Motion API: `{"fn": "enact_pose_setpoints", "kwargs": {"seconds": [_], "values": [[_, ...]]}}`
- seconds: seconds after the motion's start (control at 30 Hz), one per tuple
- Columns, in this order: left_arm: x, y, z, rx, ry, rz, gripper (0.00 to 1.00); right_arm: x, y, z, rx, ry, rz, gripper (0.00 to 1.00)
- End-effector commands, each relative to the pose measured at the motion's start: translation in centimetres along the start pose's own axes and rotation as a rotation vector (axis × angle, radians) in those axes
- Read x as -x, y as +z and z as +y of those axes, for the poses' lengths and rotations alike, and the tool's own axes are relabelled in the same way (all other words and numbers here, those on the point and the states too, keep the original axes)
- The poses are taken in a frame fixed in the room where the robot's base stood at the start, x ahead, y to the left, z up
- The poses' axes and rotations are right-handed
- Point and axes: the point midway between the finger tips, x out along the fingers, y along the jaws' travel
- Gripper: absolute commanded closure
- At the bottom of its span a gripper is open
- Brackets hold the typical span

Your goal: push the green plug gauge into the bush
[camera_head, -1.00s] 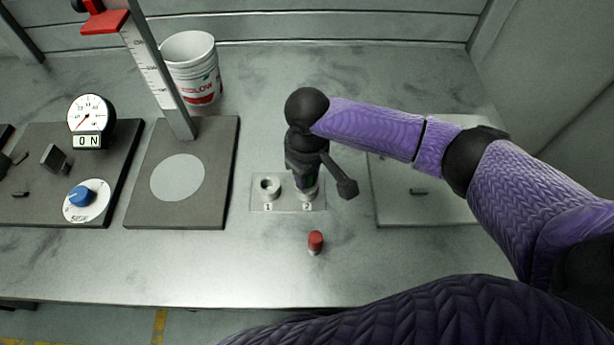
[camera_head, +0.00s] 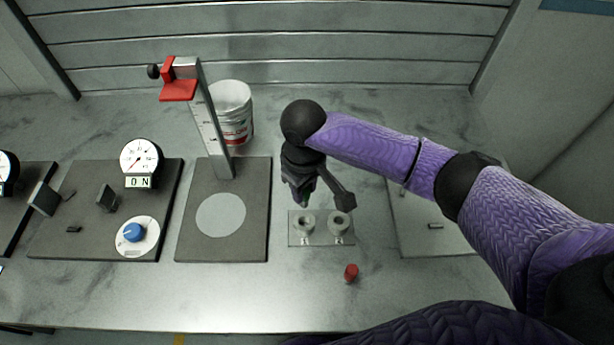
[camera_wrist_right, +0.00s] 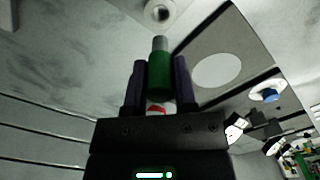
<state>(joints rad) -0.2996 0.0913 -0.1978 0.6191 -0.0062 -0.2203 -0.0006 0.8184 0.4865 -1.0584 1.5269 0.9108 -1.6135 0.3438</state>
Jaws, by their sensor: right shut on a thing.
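My right gripper (camera_head: 303,200) is in the head view, above and just behind the bush marked 1 (camera_head: 303,223). In the right wrist view it is shut on the green plug gauge (camera_wrist_right: 159,75), whose grey tip points toward a bush with an open hole (camera_wrist_right: 159,13). The tip is apart from that bush. In the head view the gauge is hidden by the gripper. The bush marked 2 (camera_head: 339,225) stands to the right on the same small plate (camera_head: 321,241), its hole open. My left gripper is not in view.
A red plug (camera_head: 351,272) stands on the bench in front of the plate. A dark base with a grey disc (camera_head: 221,214) and a height stand is to the left. A white bucket (camera_head: 231,110) is behind. A grey plate (camera_head: 410,235) lies to the right.

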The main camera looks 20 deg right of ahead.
Motion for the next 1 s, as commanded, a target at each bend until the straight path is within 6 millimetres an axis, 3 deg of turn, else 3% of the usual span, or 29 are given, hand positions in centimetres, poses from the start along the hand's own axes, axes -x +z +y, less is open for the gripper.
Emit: {"fn": "enact_pose_setpoints", "kwargs": {"seconds": [0.03, 0.17, 0.47, 0.8, 1.0], "values": [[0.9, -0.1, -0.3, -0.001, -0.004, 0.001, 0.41, 0.4, 0.1, 0.0, 0.000, 0.001, -0.003, 1.00], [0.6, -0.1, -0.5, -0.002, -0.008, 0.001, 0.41, -0.2, 0.1, 0.1, 0.001, 0.002, -0.002, 1.00], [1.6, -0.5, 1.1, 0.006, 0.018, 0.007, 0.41, 0.1, 0.1, 0.1, 0.000, 0.003, -0.003, 1.00], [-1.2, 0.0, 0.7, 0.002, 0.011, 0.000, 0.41, -4.8, 0.1, 0.1, 0.000, 0.002, -0.003, 1.00], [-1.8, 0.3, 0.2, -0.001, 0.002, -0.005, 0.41, -5.9, 0.1, 0.1, 0.002, 0.002, -0.003, 1.00]]}}
